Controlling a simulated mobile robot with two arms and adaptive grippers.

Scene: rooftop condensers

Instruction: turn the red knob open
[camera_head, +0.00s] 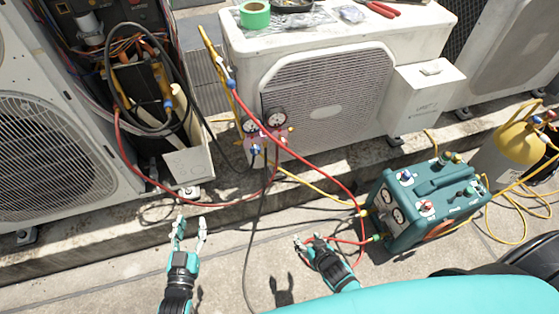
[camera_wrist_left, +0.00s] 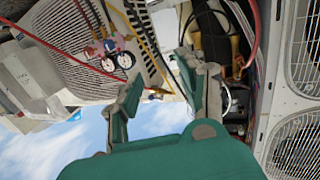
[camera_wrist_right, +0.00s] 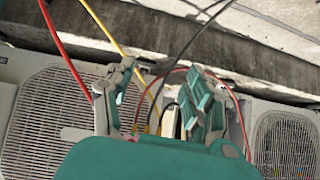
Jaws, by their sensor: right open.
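Small red parts show in several places, and I cannot tell which is the red knob. Red caps sit on top of the teal recovery machine (camera_head: 433,200), and a red handwheel (camera_head: 551,114) sits on the yellow cylinder (camera_head: 522,143). My left gripper (camera_head: 189,222) is open and empty over the paving, left of and below the manifold. My right gripper (camera_head: 310,241) is open and empty, left of the recovery machine.
Red hoses (camera_head: 310,160), yellow hoses and a black cable cross the space between the manifold, recovery machine and ground. The middle condenser (camera_head: 330,95) carries green tape (camera_head: 254,15) and red-handled pliers (camera_head: 379,9). An opened condenser with loose wiring stands left. Paving between my grippers is mostly clear.

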